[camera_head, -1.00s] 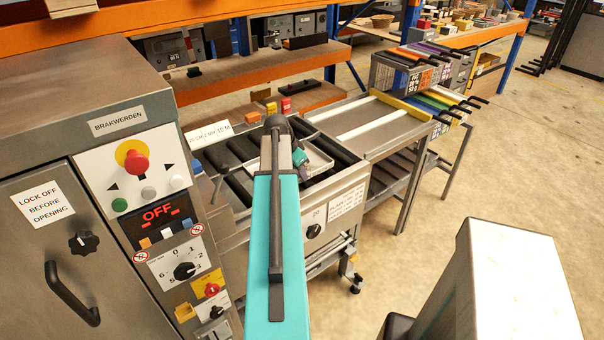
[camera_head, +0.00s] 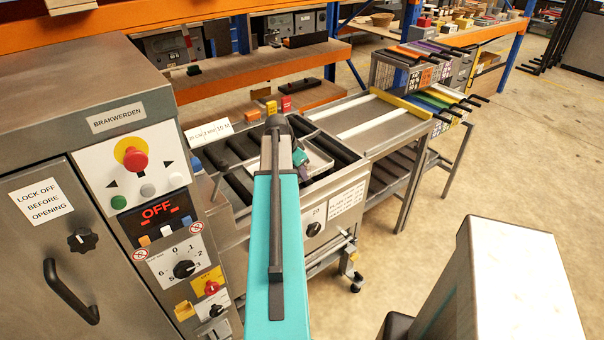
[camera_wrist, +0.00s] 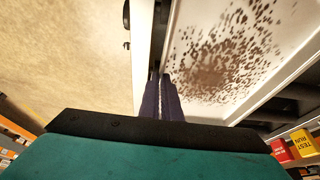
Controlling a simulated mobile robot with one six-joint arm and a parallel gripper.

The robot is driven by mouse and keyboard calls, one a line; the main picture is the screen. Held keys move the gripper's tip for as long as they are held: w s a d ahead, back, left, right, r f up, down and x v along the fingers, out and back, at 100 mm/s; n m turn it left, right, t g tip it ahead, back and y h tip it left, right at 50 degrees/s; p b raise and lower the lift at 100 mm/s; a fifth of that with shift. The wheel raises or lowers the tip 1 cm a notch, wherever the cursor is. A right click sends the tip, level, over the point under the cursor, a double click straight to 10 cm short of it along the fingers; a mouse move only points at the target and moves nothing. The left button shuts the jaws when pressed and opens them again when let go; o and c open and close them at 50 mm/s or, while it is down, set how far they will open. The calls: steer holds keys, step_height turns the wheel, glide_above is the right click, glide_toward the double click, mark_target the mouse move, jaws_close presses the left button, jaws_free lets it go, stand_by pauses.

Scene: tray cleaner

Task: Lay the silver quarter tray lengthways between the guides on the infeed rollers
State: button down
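The silver quarter tray (camera_head: 322,170) shows over the black infeed rollers (camera_head: 240,152) in the head view, partly hidden behind my teal arm. In the wrist view the tray (camera_wrist: 268,108) has a pale inside covered with brown specks. My gripper (camera_wrist: 163,80) has its dark purple fingers close together at the tray's near side rim. The fingers appear shut on that rim. In the head view only a small teal part of my gripper (camera_head: 301,157) shows beside the tray. I cannot tell whether the tray rests on the rollers. The guides are not clearly visible.
The grey machine (camera_head: 120,190) with its control panel stands at the left, its display reading OFF. A metal table (camera_head: 372,118) with white strips adjoins the rollers at the right. Small coloured blocks (camera_head: 271,107) stand behind the rollers. Open floor (camera_head: 520,160) lies at the right.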

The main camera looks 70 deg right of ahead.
steer(key=c, duration=1.9)
jaws_free()
steer(key=shift+r, duration=0.1)
steer(key=shift+b+v, duration=1.5)
steer(key=shift+v, duration=5.35)
